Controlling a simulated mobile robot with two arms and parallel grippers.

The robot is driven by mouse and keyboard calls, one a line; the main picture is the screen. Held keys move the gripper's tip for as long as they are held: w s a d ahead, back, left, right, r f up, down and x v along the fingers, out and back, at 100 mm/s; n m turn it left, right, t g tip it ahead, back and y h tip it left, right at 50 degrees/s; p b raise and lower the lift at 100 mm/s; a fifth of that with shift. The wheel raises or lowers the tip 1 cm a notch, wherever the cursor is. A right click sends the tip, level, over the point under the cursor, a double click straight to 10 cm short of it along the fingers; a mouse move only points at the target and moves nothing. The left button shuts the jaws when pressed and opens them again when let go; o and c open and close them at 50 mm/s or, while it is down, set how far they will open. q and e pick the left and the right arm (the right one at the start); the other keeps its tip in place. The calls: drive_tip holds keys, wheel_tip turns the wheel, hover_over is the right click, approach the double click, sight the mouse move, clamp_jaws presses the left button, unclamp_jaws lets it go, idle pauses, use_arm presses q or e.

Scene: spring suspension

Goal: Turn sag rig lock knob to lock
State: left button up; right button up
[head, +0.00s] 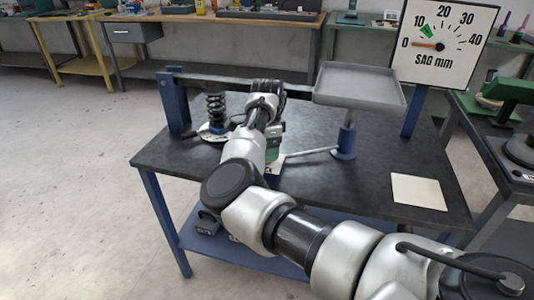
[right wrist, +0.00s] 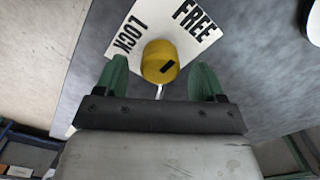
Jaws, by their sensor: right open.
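The yellow lock knob (right wrist: 158,62) shows in the right wrist view, with a short slanted black mark on its face. It sits by a white label plate (right wrist: 126,36) printed LOCK on the left and FREE on the right. The black mark slants up to the right, roughly toward the FREE side. My right gripper (right wrist: 161,75) is open, its green fingers on either side of the knob with gaps visible. In the head view my right arm reaches over the rig table (head: 395,165) and hides the knob. My left gripper is not in view.
A black coil spring (head: 216,108) stands at the table's left by a blue post (head: 174,105). A grey tray (head: 358,86) on a blue stand is to the right. The SAG mm gauge (head: 445,45) has its orange needle near 0. A pale square (head: 418,191) lies at right.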

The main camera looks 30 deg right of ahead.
drive_tip(key=shift+f, duration=1.1)
drive_tip(key=shift+c, duration=1)
drive_tip(key=c, duration=0.7)
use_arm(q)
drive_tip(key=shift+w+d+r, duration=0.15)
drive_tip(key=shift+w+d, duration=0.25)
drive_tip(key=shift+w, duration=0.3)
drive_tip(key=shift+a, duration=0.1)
